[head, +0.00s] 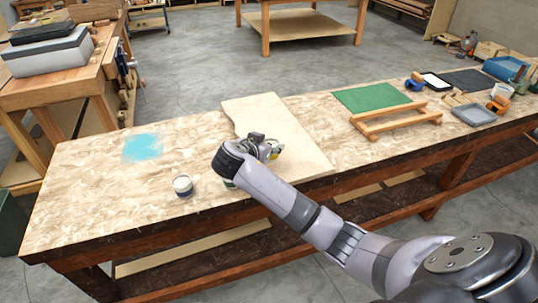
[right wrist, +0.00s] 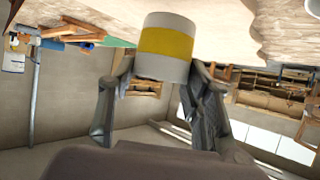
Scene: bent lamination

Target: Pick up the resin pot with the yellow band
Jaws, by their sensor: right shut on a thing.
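The resin pot with the yellow band (right wrist: 166,45) is a pale cylinder between the fingers of my right gripper (right wrist: 162,76) in the right wrist view. The fingers are shut on its sides. In the head view my right gripper (head: 266,149) is over the workbench, near the pale board, and a bit of yellow shows beside it; most of the pot is hidden there. I cannot tell the pot's exact height above the bench. My left gripper is not in view.
A second pot with a dark band (head: 182,186) stands near the front edge of the workbench (head: 100,205). Another pot (head: 228,184) is partly hidden behind my right arm. A pale board (head: 290,125) lies on the bench. A wooden frame (head: 395,121) and green mat (head: 370,97) are to the right.

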